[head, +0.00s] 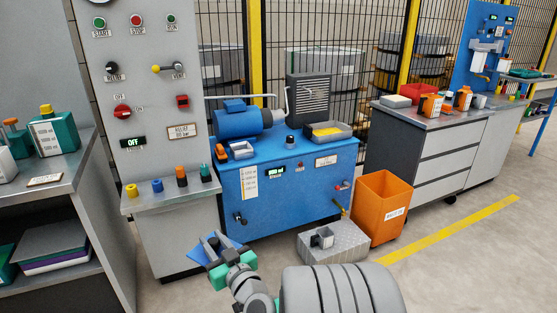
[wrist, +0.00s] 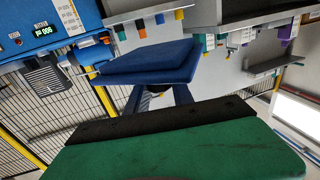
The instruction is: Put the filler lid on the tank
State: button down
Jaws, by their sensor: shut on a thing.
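The filler lid looks to be the flat dark-blue slab (wrist: 150,62) in the wrist view. My gripper (head: 213,241) is shut on it and holds it tilted in the air. In the head view, part of the lid (head: 197,252) shows beside the fingers, which partly hide it. The blue tank (head: 290,190) stands behind and to the right of my gripper, apart from the lid. On its top right is a grey-rimmed rectangular opening or tray (head: 345,134) with yellow inside; I cannot tell for sure that it is the filler opening.
A blue motor (head: 236,121) and dark cooler (head: 308,98) stand on the tank. A grey control cabinet (head: 150,100) with a shelf is to its left. A grey step (head: 345,252) and an orange bin (head: 382,205) stand in front at the right. Fencing stands behind.

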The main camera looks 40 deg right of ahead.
aim_at(268, 152)
jog(key=z, duration=0.9)
jog(key=i, duration=0.95)
jog(key=u, duration=0.85)
jog(key=i, duration=1.3)
jog(key=u, duration=0.05)
